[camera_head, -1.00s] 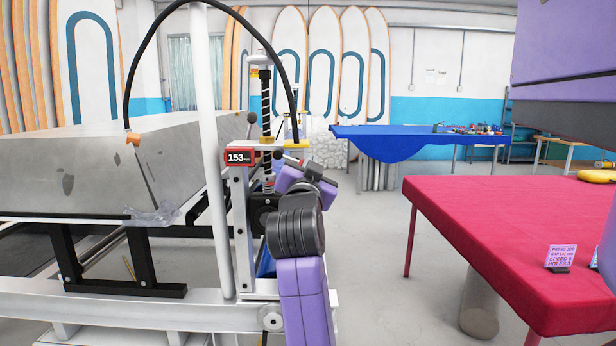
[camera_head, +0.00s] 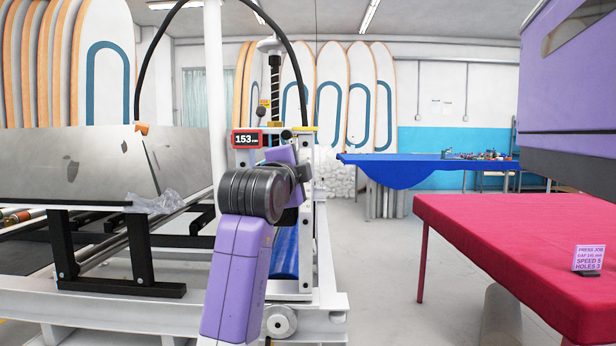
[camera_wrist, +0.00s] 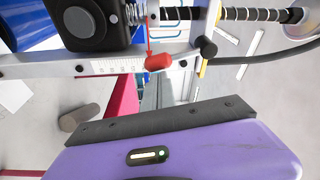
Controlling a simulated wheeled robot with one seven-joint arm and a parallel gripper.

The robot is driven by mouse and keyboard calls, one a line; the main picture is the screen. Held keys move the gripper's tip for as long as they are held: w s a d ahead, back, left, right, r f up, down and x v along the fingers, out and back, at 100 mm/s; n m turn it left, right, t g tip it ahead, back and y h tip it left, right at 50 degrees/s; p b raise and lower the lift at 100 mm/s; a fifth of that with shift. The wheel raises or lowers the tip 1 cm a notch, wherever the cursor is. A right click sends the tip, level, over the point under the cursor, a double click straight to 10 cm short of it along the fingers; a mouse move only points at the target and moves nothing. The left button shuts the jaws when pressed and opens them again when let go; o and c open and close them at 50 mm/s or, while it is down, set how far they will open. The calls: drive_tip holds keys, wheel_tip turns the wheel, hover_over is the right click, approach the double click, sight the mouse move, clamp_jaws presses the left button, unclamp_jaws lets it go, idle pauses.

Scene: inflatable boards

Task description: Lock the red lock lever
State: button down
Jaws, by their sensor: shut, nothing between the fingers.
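The red lock lever shows in the wrist view as a small red knob (camera_wrist: 158,61) beside a white ruler scale on the press frame. In the head view I cannot make it out; my arm covers that part of the press. My gripper (camera_wrist: 160,122) shows in the wrist view as a purple body with a dark front edge. It is shut and empty, below the red knob in the picture with a visible gap. In the head view my gripper is mostly hidden behind my arm's dark wrist joint.
The press has a red-framed display (camera_head: 247,139) reading 153, a white post (camera_head: 214,90) and a threaded spindle (camera_wrist: 240,14). A black knob (camera_wrist: 208,48) sits near the red one. A red-covered table (camera_head: 510,235) stands right, with free floor between. A blue-covered table (camera_head: 400,170) is behind.

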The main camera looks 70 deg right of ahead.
drive_tip(key=shift+w+a+f+m+b, duration=0.15)
drive_tip(key=shift+w+m+b, duration=0.1)
drive_tip(key=shift+w+m, duration=0.15)
drive_tip(key=shift+w+a+f+m+b, duration=0.15)
drive_tip(key=shift+w+m+b, duration=0.1)
drive_tip(key=shift+w+m, duration=0.15)
drive_tip(key=shift+w+a, duration=0.1)
drive_tip(key=shift+w, duration=0.1)
